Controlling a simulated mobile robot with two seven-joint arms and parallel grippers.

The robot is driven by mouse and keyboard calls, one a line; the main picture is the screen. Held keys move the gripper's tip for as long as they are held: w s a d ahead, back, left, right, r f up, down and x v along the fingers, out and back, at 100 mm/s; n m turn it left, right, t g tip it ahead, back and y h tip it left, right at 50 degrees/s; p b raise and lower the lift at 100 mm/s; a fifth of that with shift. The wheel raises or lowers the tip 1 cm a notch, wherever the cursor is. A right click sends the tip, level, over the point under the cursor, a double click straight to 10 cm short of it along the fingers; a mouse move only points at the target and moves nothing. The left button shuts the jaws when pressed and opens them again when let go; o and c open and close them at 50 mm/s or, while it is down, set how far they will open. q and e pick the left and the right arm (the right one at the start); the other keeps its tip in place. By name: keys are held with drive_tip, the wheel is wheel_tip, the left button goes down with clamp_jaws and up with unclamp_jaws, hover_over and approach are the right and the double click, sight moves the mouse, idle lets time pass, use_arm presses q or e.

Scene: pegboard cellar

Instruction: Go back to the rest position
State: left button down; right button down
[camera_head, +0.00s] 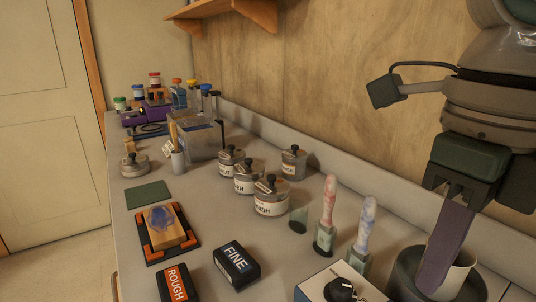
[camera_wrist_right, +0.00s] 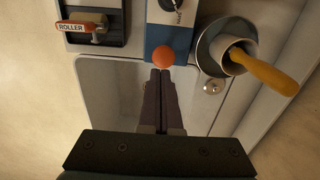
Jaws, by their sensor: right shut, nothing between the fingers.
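My right gripper (camera_head: 434,282) hangs down at the right of the head view, its long dark fingers shut with nothing between them. In that view the fingers cross in front of a white cup (camera_head: 462,277) in a dark round holder (camera_head: 408,277). In the right wrist view the shut fingertips (camera_wrist_right: 160,76) point towards a round orange knob (camera_wrist_right: 163,56) and appear apart from the cup (camera_wrist_right: 232,50), which holds a yellow handle (camera_wrist_right: 265,73). My left gripper is in neither view.
A box with a black knob (camera_head: 342,290) and two marbled-handled brushes (camera_head: 327,215) stand left of the gripper. Lidded jars (camera_head: 271,196), the FINE block (camera_head: 236,265) and the ROUGH block (camera_head: 177,284) sit farther left. A wooden wall (camera_head: 340,90) rises behind the bench.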

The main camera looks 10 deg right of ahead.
drive_tip(key=s+a+r+n+g+y, duration=0.1)
drive_tip(key=s+a+r+y, duration=0.3)
drive_tip(key=a, duration=0.6)
drive_tip(key=s+a+r+y, duration=0.1)
drive_tip(key=a+r+y, duration=0.1)
drive_tip(key=a+y, duration=0.6)
drive_tip(key=a+r+m+t+y+p, duration=0.15)
drive_tip(key=a+r+m+y, duration=0.4)
drive_tip(key=r, duration=0.65)
drive_tip(key=w+d+r+m+t+y, duration=0.2)
drive_tip(key=w+d+r+m+t, duration=0.4)
drive_tip(key=m+t, duration=0.55)
drive_tip(key=w+d+f+m+t+h, duration=0.4)
drive_tip(key=w+d+m+t+h, duration=0.4)
drive_tip(key=m+h, duration=0.55)
drive_tip(key=s+d+f+m+g+h+p, duration=0.1)
drive_tip(key=s+d+f+m+g+h, duration=0.1)
drive_tip(key=d+f+m+g+h, duration=0.3)
drive_tip(key=s+d+f+m+h, duration=0.1)
drive_tip(key=d+f+m, duration=0.15)
drive_tip(key=f, duration=0.45)
drive_tip(key=s+d+f+m+g, duration=0.1)
drive_tip(key=s+f+g, duration=0.55)
drive_tip(key=s, duration=0.35)
drive_tip(key=s+f+m+g, duration=0.1)
drive_tip(key=s+f+g, duration=0.4)
drive_tip(key=s+f, duration=0.35)
wheel_tip(320, 180, up, 38)
drive_tip(key=p, duration=3.9)
drive_tip(key=shift+d+r, duration=0.25)
